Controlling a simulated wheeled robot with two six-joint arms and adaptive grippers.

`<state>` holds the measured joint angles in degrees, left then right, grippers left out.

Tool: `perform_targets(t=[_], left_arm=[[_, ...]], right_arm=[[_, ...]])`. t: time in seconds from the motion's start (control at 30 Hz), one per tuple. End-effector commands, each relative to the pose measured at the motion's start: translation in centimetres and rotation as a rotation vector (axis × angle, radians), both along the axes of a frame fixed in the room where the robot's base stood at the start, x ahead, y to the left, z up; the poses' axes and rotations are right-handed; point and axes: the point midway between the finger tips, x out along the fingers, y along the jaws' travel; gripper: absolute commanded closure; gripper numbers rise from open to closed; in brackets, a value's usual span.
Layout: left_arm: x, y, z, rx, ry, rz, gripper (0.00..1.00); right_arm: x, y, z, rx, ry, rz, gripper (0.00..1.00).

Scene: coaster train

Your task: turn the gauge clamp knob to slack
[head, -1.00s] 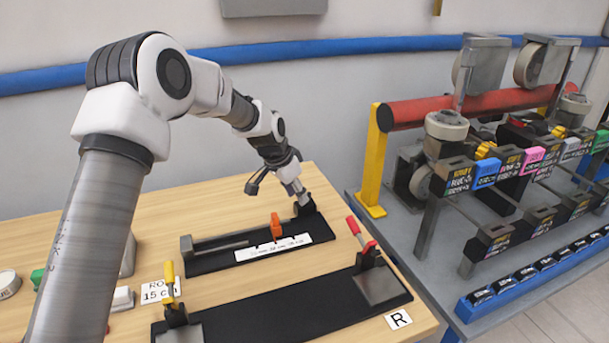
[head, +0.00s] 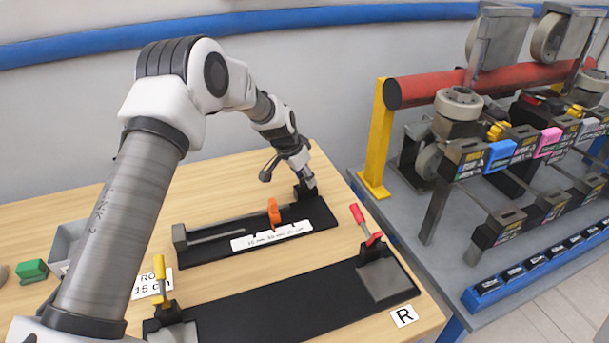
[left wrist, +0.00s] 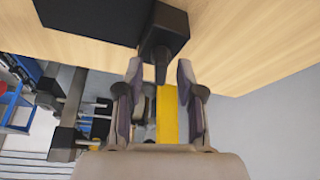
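The gauge is a black base (head: 250,240) with a rail, an orange pointer (head: 274,212) and a white scale strip (head: 271,236). A dark end block stands at its right end; it shows in the left wrist view (left wrist: 166,27). A short dark shaft (left wrist: 160,66), seemingly the clamp knob, sticks out of this block. My left gripper (head: 306,184) is at that end. In the left wrist view, its fingers (left wrist: 159,72) are apart, one on each side of the shaft, with gaps showing. The knob's markings cannot be seen. My right gripper is not in view.
In front lies a black fixture (head: 275,305) with a red lever (head: 360,222) and a yellow lever (head: 160,280). A grey bench to the right carries a yellow post (head: 379,145), a red roller (head: 430,85) and coaster parts. A green block (head: 32,270) sits at left.

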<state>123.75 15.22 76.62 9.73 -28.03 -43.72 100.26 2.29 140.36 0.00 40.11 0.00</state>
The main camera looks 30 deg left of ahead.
Motion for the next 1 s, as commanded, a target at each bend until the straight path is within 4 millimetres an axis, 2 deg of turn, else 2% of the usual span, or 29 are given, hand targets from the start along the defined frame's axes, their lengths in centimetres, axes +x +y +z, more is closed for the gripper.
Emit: perform_targets(t=[0.03,0.13,0.17,0.47,0.67,0.87,1.0], left_arm=[[0.0,0.0,0.0,0.000,0.000,0.000,0.62],[0.0,0.0,0.0,0.000,0.001,0.000,0.98],[0.0,0.0,0.0,0.000,0.001,0.000,1.00],[-0.1,0.0,0.0,0.000,0.002,0.006,1.00],[-0.1,0.0,0.2,0.001,0.004,0.052,1.00],[-0.2,-0.1,0.5,0.000,0.005,0.161,1.00],[-0.2,-0.2,0.7,0.001,0.006,0.271,1.00]], right_arm=[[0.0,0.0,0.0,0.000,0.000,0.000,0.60],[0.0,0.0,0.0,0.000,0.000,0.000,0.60],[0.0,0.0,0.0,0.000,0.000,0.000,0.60],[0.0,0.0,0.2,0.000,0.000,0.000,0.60],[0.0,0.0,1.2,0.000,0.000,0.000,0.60],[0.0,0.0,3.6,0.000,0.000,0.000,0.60],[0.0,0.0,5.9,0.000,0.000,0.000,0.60]])
